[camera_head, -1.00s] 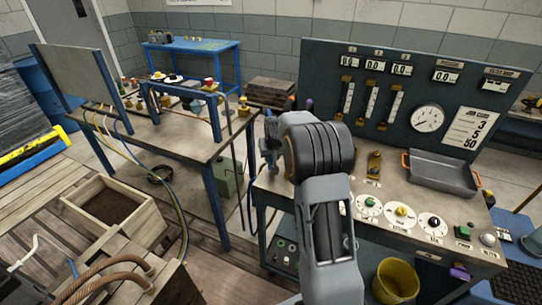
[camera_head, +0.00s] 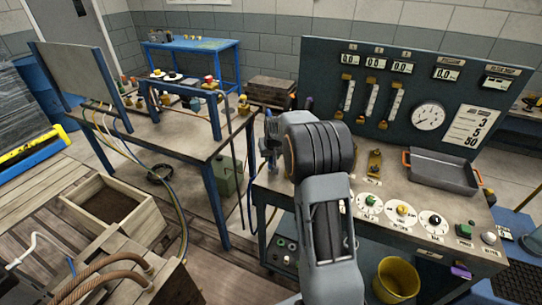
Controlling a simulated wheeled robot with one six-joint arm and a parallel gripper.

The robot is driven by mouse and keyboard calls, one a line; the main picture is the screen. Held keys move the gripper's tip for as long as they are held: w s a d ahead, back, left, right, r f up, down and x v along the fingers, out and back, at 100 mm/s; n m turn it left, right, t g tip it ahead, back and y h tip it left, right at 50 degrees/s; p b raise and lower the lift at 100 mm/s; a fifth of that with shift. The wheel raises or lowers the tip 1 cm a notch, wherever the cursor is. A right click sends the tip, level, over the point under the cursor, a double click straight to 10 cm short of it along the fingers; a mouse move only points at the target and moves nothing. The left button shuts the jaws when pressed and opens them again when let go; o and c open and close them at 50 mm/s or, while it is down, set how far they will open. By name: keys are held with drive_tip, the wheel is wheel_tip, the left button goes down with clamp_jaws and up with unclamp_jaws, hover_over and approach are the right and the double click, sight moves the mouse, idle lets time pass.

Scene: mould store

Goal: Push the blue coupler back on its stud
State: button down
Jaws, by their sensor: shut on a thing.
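My gripper (camera_head: 269,143) shows only in part, left of my thick grey wrist, over the left end of the control bench. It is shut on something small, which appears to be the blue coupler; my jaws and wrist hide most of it. A dark blue hose (camera_head: 251,190) hangs down just below the gripper, beside the bench. The stud cannot be made out, and whether the coupler touches it cannot be seen.
The control panel (camera_head: 470,95) rises behind the bench, with readouts, flow tubes and a dial gauge (camera_head: 428,116). A grey tray (camera_head: 443,172) and several knobs lie to the right. A yellow bucket (camera_head: 397,279) stands below. A blue-legged table (camera_head: 185,135) is at left.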

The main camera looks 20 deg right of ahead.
drive_tip(key=shift+f+b, duration=0.4)
idle(0.6)
drive_tip(key=c, duration=0.8)
unclamp_jaws()
drive_tip(key=v, duration=1.3)
drive_tip(key=shift+s+r+b, duration=0.1)
drive_tip(key=shift+r+b, duration=0.2)
drive_tip(key=shift+r, duration=0.1)
